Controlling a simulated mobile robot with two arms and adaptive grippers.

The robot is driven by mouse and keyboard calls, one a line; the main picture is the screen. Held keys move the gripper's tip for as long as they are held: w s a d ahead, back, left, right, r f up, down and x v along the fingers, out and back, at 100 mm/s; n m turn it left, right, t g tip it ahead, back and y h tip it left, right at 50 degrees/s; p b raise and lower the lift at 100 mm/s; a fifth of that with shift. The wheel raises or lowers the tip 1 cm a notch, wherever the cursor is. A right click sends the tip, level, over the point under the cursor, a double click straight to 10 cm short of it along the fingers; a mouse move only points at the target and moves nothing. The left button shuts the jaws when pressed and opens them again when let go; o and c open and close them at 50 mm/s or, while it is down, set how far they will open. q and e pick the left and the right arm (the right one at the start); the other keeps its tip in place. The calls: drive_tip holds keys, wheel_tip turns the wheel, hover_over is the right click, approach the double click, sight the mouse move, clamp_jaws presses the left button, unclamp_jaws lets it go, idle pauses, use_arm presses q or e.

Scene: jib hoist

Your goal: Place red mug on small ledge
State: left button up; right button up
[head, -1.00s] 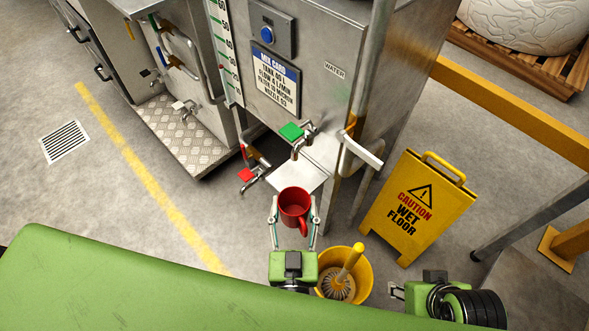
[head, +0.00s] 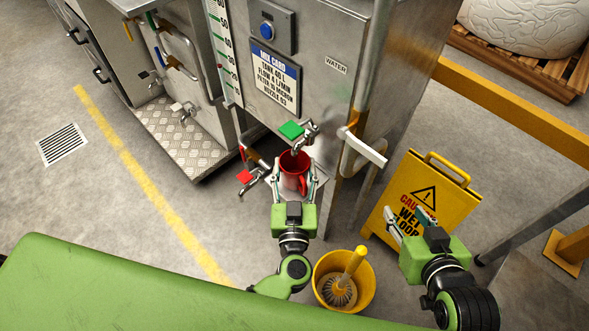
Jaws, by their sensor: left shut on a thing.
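The red mug (head: 293,180) is upright between the fingers of my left gripper (head: 294,186), which is shut on it. The mug is over the small ledge (head: 271,193), a light metal shelf on the front of the steel tank, below the tap with the green handle (head: 291,130). I cannot tell whether the mug's base touches the ledge. The tap's spout is just above the mug's far rim. My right gripper (head: 405,219) is apart from the mug, in front of the yellow caution sign, and looks open and empty.
The steel tank (head: 325,98) stands behind the ledge. A tap with a red handle (head: 245,177) is left of the mug. A yellow bucket (head: 367,285) with a brush stands in front. The caution sign (head: 436,177) and a yellow rail (head: 510,110) are at right.

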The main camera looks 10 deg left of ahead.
use_arm(q)
drive_tip(key=shift+f, duration=0.1)
drive_tip(key=o, duration=1.1)
